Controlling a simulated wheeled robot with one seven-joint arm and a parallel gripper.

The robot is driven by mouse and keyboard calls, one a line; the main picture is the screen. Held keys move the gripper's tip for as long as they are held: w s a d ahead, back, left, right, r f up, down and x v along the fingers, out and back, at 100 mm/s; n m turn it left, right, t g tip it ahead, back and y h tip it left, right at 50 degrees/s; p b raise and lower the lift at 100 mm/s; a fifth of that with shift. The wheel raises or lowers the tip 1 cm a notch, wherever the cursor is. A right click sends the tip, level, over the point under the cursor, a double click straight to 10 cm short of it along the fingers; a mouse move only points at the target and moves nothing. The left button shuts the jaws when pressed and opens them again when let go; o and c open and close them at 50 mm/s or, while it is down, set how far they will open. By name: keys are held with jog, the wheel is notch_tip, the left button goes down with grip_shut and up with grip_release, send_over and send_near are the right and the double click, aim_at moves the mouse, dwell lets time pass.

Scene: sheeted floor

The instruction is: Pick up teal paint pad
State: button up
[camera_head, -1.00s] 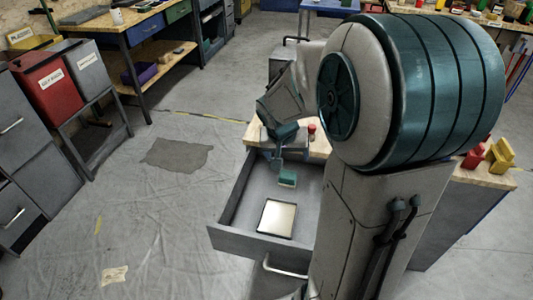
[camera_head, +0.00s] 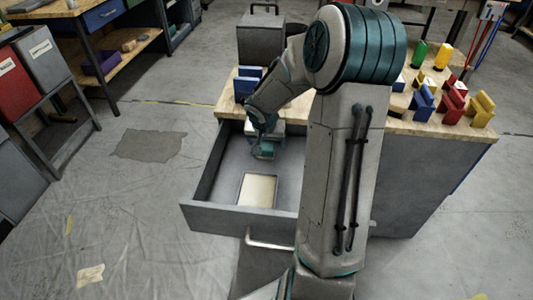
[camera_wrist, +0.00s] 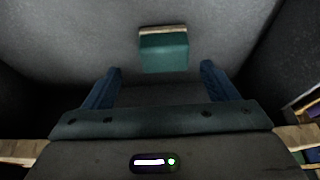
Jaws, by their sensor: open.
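The teal paint pad (camera_head: 264,150) is a small teal block with a pale wooden edge, inside the open grey drawer (camera_head: 240,216). In the wrist view the pad (camera_wrist: 163,52) lies on the grey drawer floor, ahead of and roughly centred between my two blue fingers. My gripper (camera_wrist: 161,72) is open and nothing is between its fingers. In the head view my gripper (camera_head: 265,128) reaches down into the drawer from behind, close to the pad. The exact gap between fingertips and pad is hard to judge.
A pale rectangular panel with a dark rim (camera_head: 257,190) lies on the drawer floor in front of the pad. Drawer walls stand close around my gripper. The wooden worktop (camera_head: 417,118) holds several coloured blocks and bottles at the right, and a blue item (camera_head: 246,84) at the left.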

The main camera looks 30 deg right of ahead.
aim_at(265, 146)
jog(key=x, duration=0.1)
jog(key=b+x, duration=0.1)
jog(key=x, duration=0.2)
jog(key=shift+a+f+b, duration=0.1)
jog(key=shift+a+b, duration=0.25)
jog(key=shift+w+d+f, duration=0.15)
jog(key=shift+w+f, duration=0.05)
jog(key=shift+f, duration=0.2)
jog(key=c, duration=1.1)
jog(key=shift+r, duration=0.2)
jog(key=shift+o, duration=0.2)
notch_tip(265, 146, up, 28)
jog(key=p, duration=0.9)
jog(key=shift+f, duration=0.15)
jog(key=shift+o, duration=0.5)
